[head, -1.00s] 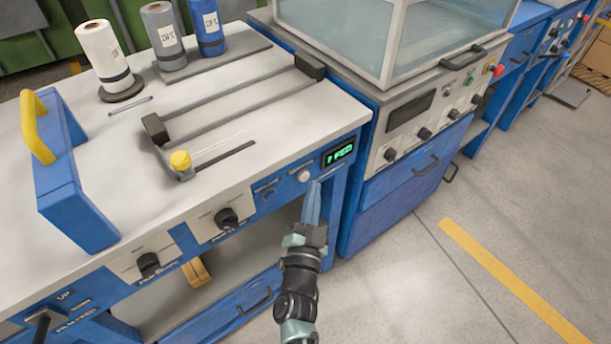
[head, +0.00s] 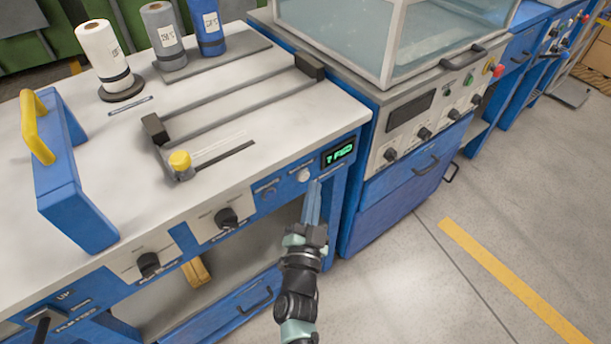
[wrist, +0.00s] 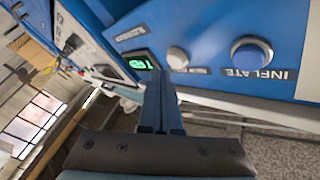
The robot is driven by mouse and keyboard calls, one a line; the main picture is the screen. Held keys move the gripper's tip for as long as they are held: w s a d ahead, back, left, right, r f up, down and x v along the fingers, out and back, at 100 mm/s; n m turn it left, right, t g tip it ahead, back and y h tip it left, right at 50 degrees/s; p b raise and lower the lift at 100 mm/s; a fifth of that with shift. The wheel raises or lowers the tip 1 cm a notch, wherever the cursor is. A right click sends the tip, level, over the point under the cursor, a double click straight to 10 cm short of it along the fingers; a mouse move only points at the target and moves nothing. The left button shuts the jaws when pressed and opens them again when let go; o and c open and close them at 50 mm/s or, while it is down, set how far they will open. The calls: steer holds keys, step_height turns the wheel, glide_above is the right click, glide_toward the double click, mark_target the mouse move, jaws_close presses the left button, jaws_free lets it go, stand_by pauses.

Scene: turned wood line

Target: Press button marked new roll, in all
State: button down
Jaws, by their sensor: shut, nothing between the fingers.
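Two black knobs (head: 227,218) are farther left on the panel. Film rolls (head: 104,52) and a blue sealing arm with yellow handle (head: 62,170) stand on the bench top. A machine with a clear hood (head: 390,40) stands to the right. The floor in front is clear.

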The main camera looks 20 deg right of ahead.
steer(key=shift+w, duration=0.15)
stand_by(0.6)
steer(key=shift+w+a, duration=0.15)
steer(key=shift+w, duration=0.1)
steer(key=shift+w+a, duration=0.15)
steer(key=shift+w, duration=0.2)
stand_by(0.8)
steer(key=shift+s, duration=0.1)
steer(key=shift+s+d, duration=0.25)
steer(key=shift+s, duration=0.4)
steer(key=shift+s+d, duration=0.3)
steer(key=shift+s, duration=0.5)
steer(key=shift+s+d, duration=0.3)
steer(key=shift+s, duration=0.5)
steer(key=shift+s+d, duration=0.3)
steer(key=shift+s, duration=0.5)
